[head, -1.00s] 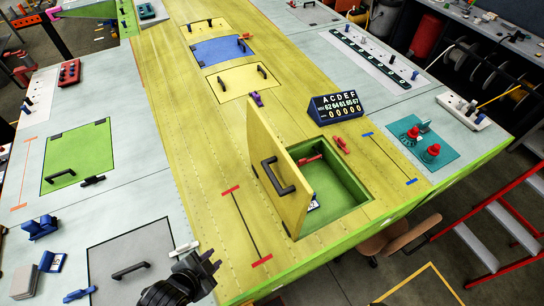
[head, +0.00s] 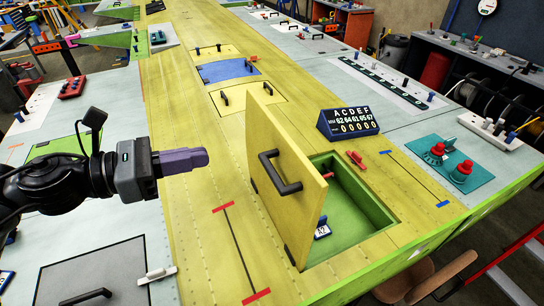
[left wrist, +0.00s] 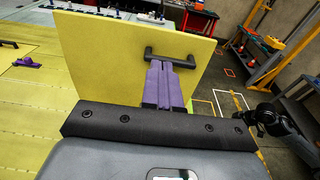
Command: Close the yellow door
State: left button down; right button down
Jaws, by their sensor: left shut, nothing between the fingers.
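The yellow door (head: 296,215) stands open, nearly upright, along the left side of a green-lined compartment (head: 365,195) in the table. Its black handle (head: 272,173) is on the face turned to the left. My left gripper (head: 203,158) points right toward that face, shut and empty, with a gap to the door in the head view. In the left wrist view, the purple fingers (left wrist: 163,72) overlap the handle (left wrist: 187,62), with the door (left wrist: 120,45) behind. That view does not settle whether they touch. My right gripper is not seen.
A blue counter display (head: 347,122) stands behind the compartment, beside a red clip (head: 356,159). A small blue-and-white item (head: 322,229) lies in the compartment. Other closed panels, such as the blue one (head: 228,69), lie flat farther back. The yellow surface left of the door is mostly clear.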

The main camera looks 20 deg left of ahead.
pick_arm(q)
jog(key=p, duration=0.6)
send_near(285, 139)
jog(key=x, duration=0.5)
jog(key=shift+w+d, duration=0.2)
jog(key=shift+d, duration=0.1)
jog(key=shift+w+d+f, duration=0.1)
jog(key=shift+w+d, duration=0.3)
